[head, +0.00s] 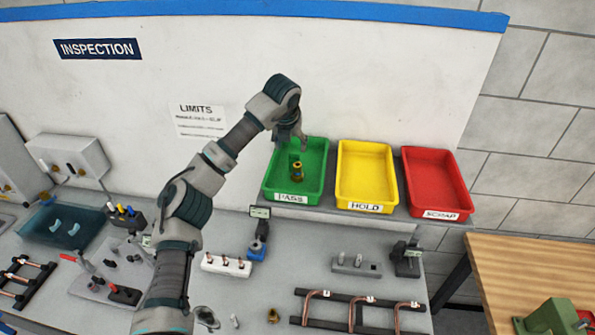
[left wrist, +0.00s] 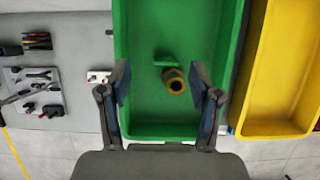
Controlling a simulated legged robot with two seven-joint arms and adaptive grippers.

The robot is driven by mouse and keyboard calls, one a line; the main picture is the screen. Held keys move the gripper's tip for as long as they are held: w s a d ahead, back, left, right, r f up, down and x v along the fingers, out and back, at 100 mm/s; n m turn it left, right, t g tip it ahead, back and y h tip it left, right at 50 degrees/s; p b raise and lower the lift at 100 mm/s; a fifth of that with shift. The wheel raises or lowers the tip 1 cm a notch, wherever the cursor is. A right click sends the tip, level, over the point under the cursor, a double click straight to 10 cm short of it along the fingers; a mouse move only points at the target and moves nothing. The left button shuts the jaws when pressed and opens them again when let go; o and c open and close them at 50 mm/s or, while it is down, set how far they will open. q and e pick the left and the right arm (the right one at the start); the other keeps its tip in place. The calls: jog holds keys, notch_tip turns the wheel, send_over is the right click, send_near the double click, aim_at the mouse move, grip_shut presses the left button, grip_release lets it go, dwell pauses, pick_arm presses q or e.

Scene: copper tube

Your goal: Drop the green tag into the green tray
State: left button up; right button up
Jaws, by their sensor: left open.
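The green tray (head: 316,185), labelled PASS, stands at the left of a row of three trays on a shelf. It also fills the middle of the left wrist view (left wrist: 135,25). A small green tag (left wrist: 166,60) lies in it beside a brass fitting (left wrist: 175,82); I cannot tell if they are joined. The brass fitting also shows in the head view (head: 297,173). My left gripper (head: 300,142) is above the green tray, pointing down. Its fingers (left wrist: 162,82) are spread apart with nothing between them, the fitting and tag lying below. My right gripper is not seen.
The yellow HOLD tray (head: 365,172) and red SCRAP tray (head: 436,183) stand empty to the right. Below them the grey bench carries a white block (head: 226,264), a rack with copper tubes (head: 358,310) and small fixtures. A wooden table (head: 530,260) is at the right.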

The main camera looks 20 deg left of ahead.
pick_arm(q)
jog(key=d+v, duration=0.1)
jog(key=v, duration=0.6)
jog(key=shift+d+r, duration=0.2)
jog(key=shift+d, duration=0.1)
